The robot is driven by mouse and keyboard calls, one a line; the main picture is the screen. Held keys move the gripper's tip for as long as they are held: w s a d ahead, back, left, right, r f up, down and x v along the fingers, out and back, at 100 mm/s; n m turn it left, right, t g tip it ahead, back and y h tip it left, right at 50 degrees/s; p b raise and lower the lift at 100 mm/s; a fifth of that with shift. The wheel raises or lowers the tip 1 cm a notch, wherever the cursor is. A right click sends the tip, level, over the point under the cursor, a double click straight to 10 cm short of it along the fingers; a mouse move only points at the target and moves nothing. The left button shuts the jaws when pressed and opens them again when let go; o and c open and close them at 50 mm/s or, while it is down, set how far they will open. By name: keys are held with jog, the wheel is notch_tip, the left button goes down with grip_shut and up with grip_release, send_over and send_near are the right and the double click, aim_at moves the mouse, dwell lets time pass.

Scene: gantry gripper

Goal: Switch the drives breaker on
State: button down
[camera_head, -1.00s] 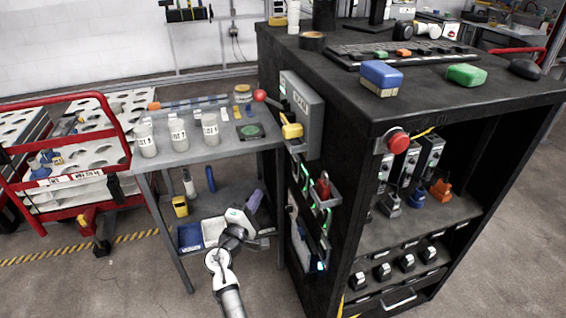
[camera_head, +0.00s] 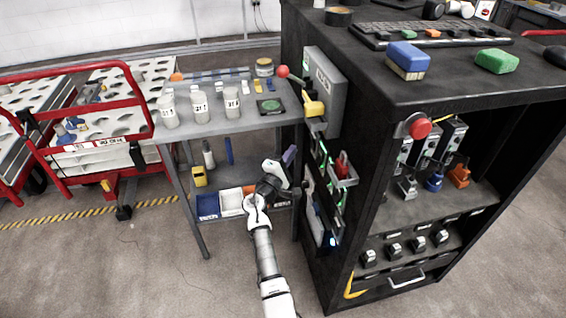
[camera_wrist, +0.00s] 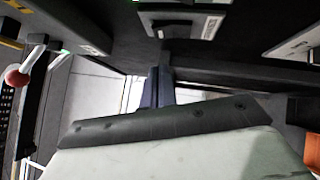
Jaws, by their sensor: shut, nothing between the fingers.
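My gripper (camera_head: 289,156) is beside the left side of the black cabinet (camera_head: 345,215), in front of the grey cart. It is shut and empty; its dark fingers (camera_wrist: 158,88) show in the wrist view. I cannot read which switch is the drives breaker. A grey box (camera_head: 326,85) with a red-ball lever (camera_head: 282,72) and a yellow handle (camera_head: 314,107) is on the cabinet side, above my gripper. A black switch knob (camera_wrist: 172,28) on a light labelled plate lies beyond the fingers in the wrist view, apart from them. Several black knobs (camera_head: 394,250) sit low on the cabinet front.
The grey cart (camera_head: 235,125) holds several labelled pots and stands close behind my arm. Side holders with a red-handled item (camera_head: 342,165) stick out from the cabinet. A red-railed trolley (camera_head: 85,150) is at left.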

aim_at(312, 142)
jog(key=shift+w+d+r+p, duration=0.3)
jog(key=shift+w+d, duration=0.1)
jog(key=shift+d, duration=0.3)
jog(key=shift+w+d+r+p, duration=0.25)
jog(key=shift+w+d, duration=0.2)
jog(key=shift+d, duration=0.25)
jog(key=shift+w+d+r+p, duration=0.2)
jog(key=shift+w+d+p, duration=0.2)
jog(key=shift+d, duration=0.3)
jog(key=shift+r, duration=0.1)
jog(key=shift+w+d+r+m+g+p, duration=0.1)
jog(key=shift+d+m+g+p, duration=0.3)
jog(key=shift+p, duration=0.1)
jog(key=shift+a, duration=0.15)
